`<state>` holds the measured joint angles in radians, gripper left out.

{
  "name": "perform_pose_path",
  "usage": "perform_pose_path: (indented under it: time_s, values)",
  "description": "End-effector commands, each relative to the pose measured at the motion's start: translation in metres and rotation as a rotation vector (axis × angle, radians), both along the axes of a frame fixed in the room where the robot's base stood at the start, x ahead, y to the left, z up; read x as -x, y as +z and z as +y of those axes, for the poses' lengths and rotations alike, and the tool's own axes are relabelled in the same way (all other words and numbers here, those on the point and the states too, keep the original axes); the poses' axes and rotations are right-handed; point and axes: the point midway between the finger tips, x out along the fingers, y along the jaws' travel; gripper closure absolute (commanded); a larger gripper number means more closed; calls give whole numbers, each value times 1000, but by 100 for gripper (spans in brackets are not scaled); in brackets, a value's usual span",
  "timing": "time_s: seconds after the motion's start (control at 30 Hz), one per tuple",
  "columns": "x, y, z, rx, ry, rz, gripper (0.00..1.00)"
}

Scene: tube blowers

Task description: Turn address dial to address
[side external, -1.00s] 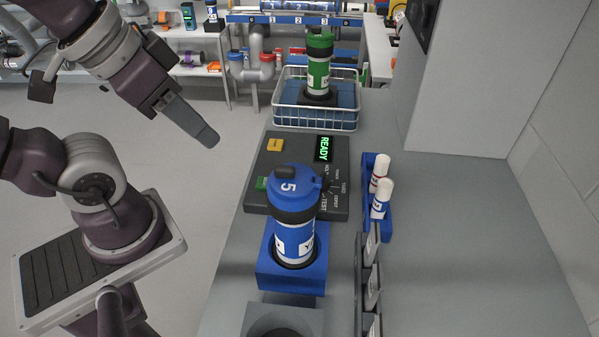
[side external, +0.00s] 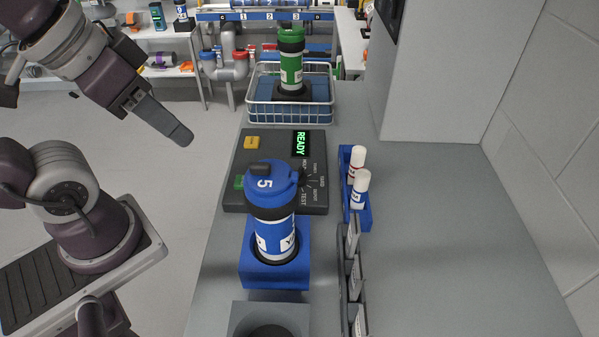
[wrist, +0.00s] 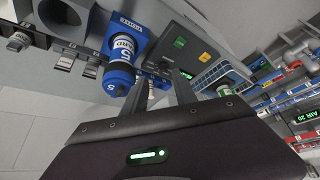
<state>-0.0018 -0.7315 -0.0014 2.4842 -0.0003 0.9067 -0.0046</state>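The dark control panel (side external: 268,143) lies on the bench with a lit green READY display (side external: 301,143). A small black dial (side external: 305,178) sits at the panel's right part, ringed by white labels, one reading TEST. The blue canister's lid partly covers it, and its exact pointing is too small to read. My gripper (side external: 182,136) hangs in the air left of the panel, well apart from it. In the wrist view my gripper (wrist: 160,78) shows two separated fingers with nothing held between them.
A blue canister (side external: 275,230) marked 5 stands upright in a blue holder in front of the panel. A wire basket (side external: 262,112) with a green-topped canister (side external: 291,65) is behind. White tubes (side external: 360,188) stand in a blue rack at right. The bench's right side is clear.

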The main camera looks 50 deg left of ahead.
Motion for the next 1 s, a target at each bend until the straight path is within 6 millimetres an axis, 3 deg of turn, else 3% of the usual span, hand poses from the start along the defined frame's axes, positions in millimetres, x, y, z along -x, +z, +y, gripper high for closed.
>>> perform_pose_path:
  time_s: [0.13,0.27,0.37,0.4,0.53,0.7,0.83,1.0]
  values:
    - [-43,15,0,18,54,127,66]
    - [-112,14,2,50,132,305,66]
    - [-167,-9,4,82,198,449,66]
    - [-188,-23,5,95,225,508,66]
    - [-242,-84,11,141,309,685,66]
    - [-271,-149,16,182,384,828,66]
    - [-275,-169,17,192,405,863,66]
    - [-264,-197,12,193,404,867,66]
